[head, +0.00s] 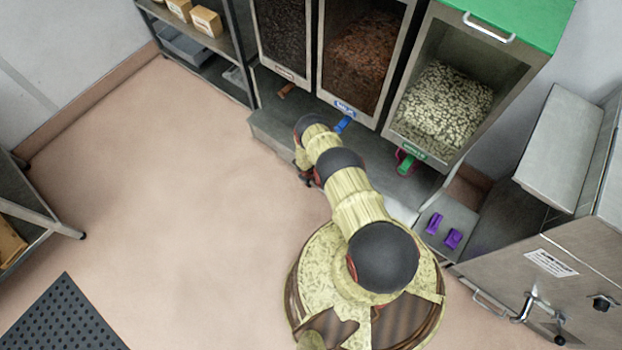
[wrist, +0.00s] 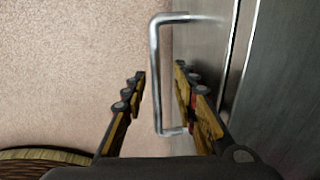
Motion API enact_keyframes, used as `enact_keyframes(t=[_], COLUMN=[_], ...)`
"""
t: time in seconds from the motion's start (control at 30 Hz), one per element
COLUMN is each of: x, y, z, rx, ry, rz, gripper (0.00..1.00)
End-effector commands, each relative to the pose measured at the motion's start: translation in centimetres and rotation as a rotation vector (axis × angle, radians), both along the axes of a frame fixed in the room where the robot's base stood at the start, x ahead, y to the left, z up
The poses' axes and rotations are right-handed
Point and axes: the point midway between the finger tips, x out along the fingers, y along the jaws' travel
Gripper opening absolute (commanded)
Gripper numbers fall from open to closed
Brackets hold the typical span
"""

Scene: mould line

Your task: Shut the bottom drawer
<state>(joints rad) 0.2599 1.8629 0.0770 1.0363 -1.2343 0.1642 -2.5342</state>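In the wrist view, a metal bar handle (wrist: 156,85) stands out from a grey metal front (wrist: 203,60), which I take to be the drawer's. My gripper (wrist: 160,72) is open, with one finger on each side of the handle's bar. The fingers look apart from the bar, and nothing is held. In the head view, my gripper (head: 305,179) is low beside the front of the metal bench (head: 272,130) under the bins. My arm hides the handle and much of the front there. How far the drawer stands out cannot be told.
Bins of dark, reddish and pale pieces (head: 445,108) stand above the bench. Purple pieces (head: 452,238) lie on a metal surface to the right. A metal machine (head: 550,275) with a handle is at lower right, a shelf rack (head: 205,60) at upper left.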

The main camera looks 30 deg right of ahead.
Motion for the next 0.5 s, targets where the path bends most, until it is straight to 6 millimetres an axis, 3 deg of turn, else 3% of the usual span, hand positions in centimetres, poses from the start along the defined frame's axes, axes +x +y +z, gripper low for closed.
enact_keyframes(t=[0.5], x=[-0.2], y=[0.8], z=[4.6], rx=[0.0], ry=[-0.001], rz=[0.002], gripper=[0.29])
